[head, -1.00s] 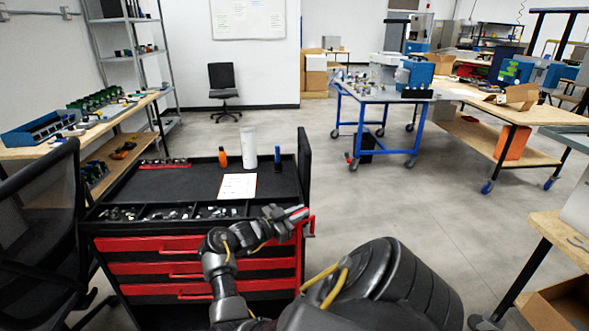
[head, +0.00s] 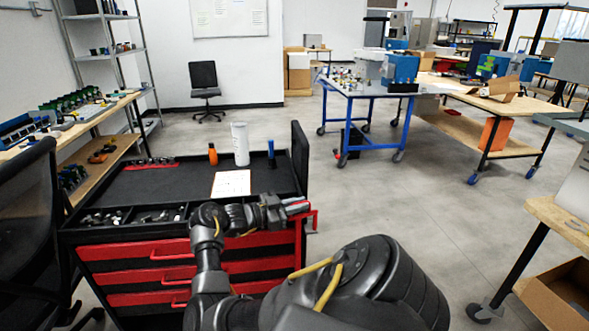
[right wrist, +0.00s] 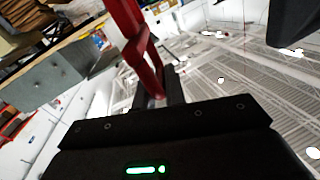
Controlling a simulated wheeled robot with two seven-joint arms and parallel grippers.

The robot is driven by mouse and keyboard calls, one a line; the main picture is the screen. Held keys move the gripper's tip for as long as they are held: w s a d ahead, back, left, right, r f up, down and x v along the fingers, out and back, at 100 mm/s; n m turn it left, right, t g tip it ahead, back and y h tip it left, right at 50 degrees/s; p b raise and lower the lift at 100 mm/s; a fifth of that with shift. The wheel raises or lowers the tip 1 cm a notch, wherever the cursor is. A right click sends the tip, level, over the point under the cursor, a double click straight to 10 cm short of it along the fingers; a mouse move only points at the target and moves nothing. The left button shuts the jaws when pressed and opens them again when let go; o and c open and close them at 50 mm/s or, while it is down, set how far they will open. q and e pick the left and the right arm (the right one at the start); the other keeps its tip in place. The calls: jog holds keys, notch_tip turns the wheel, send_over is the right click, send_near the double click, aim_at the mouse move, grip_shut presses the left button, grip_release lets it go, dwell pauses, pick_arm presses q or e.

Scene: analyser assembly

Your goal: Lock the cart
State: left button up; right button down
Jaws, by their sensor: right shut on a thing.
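The cart (head: 215,177) is a black-topped cabinet with red drawers (head: 160,276), standing in front of me in the head view. A red handle (head: 312,214) sticks out at its right side, near the top drawer. My right gripper (head: 298,206) is at this handle, shut on it. In the right wrist view a red bar loop (right wrist: 138,50) runs down to the dark fingers (right wrist: 157,98), and its lower end is between them. My forearm covers part of the drawer fronts. My left gripper is not in view.
A white bottle (head: 240,145), an orange bottle (head: 213,154), a blue item (head: 271,153) and a paper sheet (head: 231,183) are on the cart top. A black chair (head: 25,230) stands close at left. Open floor (head: 400,205) lies right of the cart.

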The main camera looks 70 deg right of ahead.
jog(key=c, duration=1.7)
grip_release()
jog(key=shift+c, duration=0.2)
jog(key=shift+o, duration=1.2)
jog(key=shift+w+a+f, duration=0.15)
jog(key=shift+w+a, duration=0.2)
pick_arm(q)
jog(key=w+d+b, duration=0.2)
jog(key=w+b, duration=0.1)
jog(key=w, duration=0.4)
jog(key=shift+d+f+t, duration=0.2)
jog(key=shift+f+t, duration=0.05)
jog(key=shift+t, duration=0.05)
pick_arm(e)
jog(key=v, duration=0.9)
jog(key=shift+w+a, duration=0.25)
jog(key=shift+a, duration=0.05)
jog(key=shift+c, duration=0.3)
